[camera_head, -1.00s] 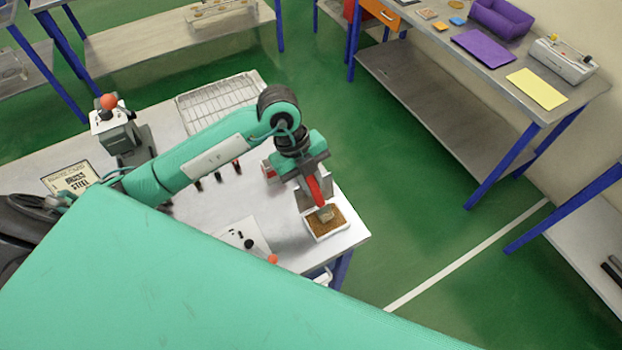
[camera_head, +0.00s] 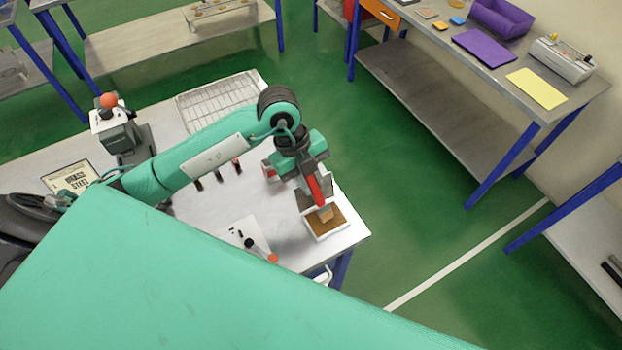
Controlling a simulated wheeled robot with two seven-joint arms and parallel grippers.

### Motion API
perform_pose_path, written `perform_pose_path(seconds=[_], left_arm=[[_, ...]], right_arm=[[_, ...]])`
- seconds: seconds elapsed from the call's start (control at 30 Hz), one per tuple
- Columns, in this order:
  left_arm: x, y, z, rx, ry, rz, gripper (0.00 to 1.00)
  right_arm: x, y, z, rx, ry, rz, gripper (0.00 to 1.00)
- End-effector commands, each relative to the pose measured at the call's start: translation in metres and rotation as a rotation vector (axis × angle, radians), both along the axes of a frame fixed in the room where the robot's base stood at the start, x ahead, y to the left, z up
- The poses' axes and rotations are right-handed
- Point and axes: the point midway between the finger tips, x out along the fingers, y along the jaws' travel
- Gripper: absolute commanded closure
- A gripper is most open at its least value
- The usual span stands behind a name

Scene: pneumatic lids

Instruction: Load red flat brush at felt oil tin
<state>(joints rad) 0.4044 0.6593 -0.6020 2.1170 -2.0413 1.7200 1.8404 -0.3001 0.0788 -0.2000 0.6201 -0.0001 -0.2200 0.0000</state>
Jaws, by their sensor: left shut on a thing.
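My left gripper (camera_head: 311,188) is shut on the red flat brush (camera_head: 315,189) at the right end of the near table. The brush points down, and its pale bristle end (camera_head: 325,213) is over the felt oil tin (camera_head: 326,236). The tin is a white-rimmed square tray with a brown felt pad. The bristles appear to touch the pad or hover just above it; I cannot tell which. Part of the tin is hidden behind the brush. My right gripper is not in view.
A wire rack (camera_head: 217,100) lies at the table's back edge. A device with an orange knob (camera_head: 108,101) stands at the left, near a lettered sign (camera_head: 71,178). A white plate with small knobs (camera_head: 245,236) lies left of the tin. Several dark-handled items stand mid-table.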

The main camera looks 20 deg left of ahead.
Motion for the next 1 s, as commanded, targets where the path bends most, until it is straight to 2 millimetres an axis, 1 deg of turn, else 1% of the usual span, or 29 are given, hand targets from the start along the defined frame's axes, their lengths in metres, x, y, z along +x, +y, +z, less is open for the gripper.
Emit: perform_pose_path(seconds=[0.13, 0.27, 1.0], left_arm=[[-0.001, 0.000, -0.001, 0.002, 0.003, 0.000, 1.00], [-0.001, 0.000, 0.005, 0.002, 0.003, 0.000, 1.00], [0.000, 0.000, 0.066, 0.001, 0.001, 0.000, 1.00]], right_arm=[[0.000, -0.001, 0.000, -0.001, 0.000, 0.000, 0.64], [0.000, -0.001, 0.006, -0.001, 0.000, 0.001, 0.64], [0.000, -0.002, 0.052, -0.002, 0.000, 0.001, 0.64]])
